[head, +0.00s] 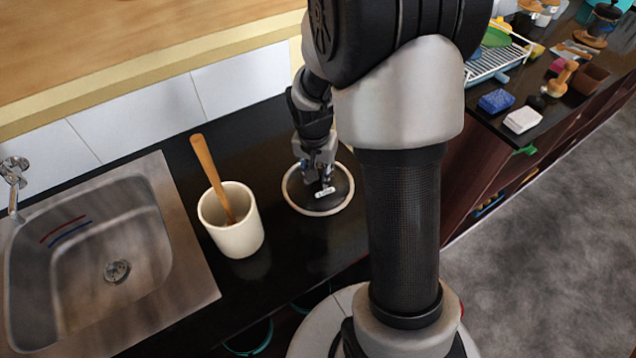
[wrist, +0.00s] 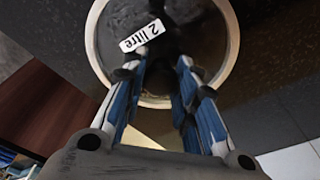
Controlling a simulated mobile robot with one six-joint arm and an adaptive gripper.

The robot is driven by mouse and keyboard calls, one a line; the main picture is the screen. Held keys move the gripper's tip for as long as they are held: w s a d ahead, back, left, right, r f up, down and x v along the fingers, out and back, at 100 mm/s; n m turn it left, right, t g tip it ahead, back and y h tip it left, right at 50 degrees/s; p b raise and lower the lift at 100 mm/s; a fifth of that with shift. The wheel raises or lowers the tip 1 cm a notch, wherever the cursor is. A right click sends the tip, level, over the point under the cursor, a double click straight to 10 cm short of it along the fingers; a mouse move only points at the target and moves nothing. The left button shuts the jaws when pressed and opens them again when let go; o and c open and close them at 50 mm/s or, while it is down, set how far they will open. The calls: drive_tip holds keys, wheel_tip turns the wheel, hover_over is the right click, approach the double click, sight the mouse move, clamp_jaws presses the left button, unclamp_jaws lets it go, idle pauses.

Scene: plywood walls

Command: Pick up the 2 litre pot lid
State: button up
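The 2 litre pot lid (head: 341,188) is a dark round disc with a pale rim, lying on the black counter right of the white crock. A white label reading "2 litre" shows on it in the wrist view (wrist: 142,36). My gripper (head: 321,178) is over the lid, pointing down at it. In the wrist view my gripper (wrist: 158,68) has its two blue-sided fingers apart, with the fingertips over the lid's near part beside the label. I cannot make out the lid's knob clearly, nor whether the fingers touch the lid.
A white crock (head: 236,238) with a wooden-handled tool (head: 211,176) stands close left of the lid. A steel sink (head: 100,255) is further left. A tiled wall (head: 155,110) runs behind. A blue sponge (head: 496,101) and a white block (head: 522,120) lie on the right counter.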

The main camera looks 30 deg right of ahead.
clamp_jaws()
